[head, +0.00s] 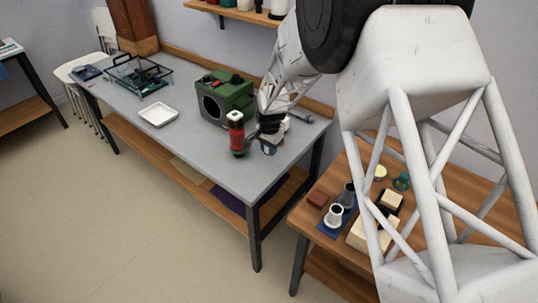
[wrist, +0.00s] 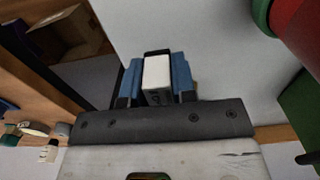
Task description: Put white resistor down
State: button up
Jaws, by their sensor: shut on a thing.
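The resistor's far end is dark. In the head view the resistor is too small and covered to make out clearly. I cannot tell whether it touches the bench top.
A white tray (head: 158,117) lies further left, with clear bench between. A wooden table (head: 313,214) with several items stands at right.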

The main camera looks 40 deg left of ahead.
jog(key=shift+f, duration=1.8)
jog(key=shift+f, duration=0.15)
jog(key=o, duration=0.9)
jog(key=shift+r, duration=0.2)
notch_tip(320, 180, up, 12)
jog(key=shift+w, duration=0.1)
